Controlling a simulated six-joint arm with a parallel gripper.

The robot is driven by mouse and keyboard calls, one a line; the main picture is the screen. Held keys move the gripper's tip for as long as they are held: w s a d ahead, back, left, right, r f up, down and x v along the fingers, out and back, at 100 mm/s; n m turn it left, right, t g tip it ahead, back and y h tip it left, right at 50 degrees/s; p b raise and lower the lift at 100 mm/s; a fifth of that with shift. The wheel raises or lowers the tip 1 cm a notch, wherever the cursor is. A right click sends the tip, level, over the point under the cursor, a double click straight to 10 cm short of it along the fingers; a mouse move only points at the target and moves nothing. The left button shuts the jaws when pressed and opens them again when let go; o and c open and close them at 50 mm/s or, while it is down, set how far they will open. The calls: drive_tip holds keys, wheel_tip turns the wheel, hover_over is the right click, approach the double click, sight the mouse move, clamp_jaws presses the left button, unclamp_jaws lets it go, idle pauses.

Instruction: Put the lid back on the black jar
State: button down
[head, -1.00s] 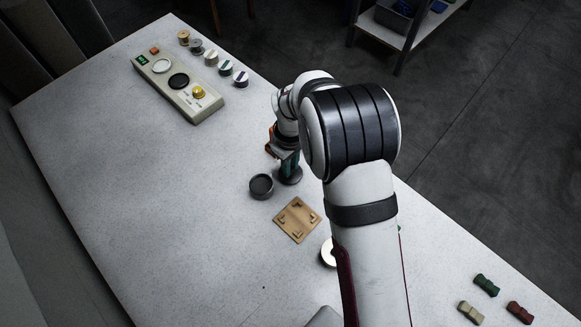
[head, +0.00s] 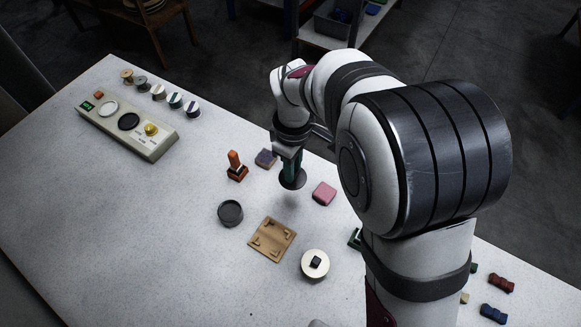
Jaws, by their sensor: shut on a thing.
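The black jar (head: 231,223) stands on the table left of centre in the head view. Its round top shows a raised rim around a dark inside, with no lid on it. My gripper (head: 291,165) is to the right of the jar and farther back, pointing down. It is shut on a dark round lid (head: 293,181), held roughly level a little above the table, with a faint shadow below. The lid is apart from the jar. The lid's grasped part is hidden by the fingers.
A wooden board with corner brackets (head: 271,240) and a pale disc with a black knob (head: 315,268) lie in front. An orange stamp (head: 236,168), a purple block (head: 266,158) and a pink block (head: 324,193) are nearby. A button panel (head: 125,127) stands back left. The left table is clear.

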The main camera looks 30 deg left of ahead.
drive_tip(key=s+a, duration=1)
drive_tip(key=s, duration=0.1)
drive_tip(key=shift+s+a+f, duration=0.1)
drive_tip(key=shift+s+f, duration=0.05)
drive_tip(key=shift+f, duration=1.6)
drive_tip(key=shift+s+a+f, duration=0.1)
drive_tip(key=shift+f, duration=1.65)
drive_tip(key=shift+f, duration=0.15)
drive_tip(key=shift+c, duration=1.1)
unclamp_jaws()
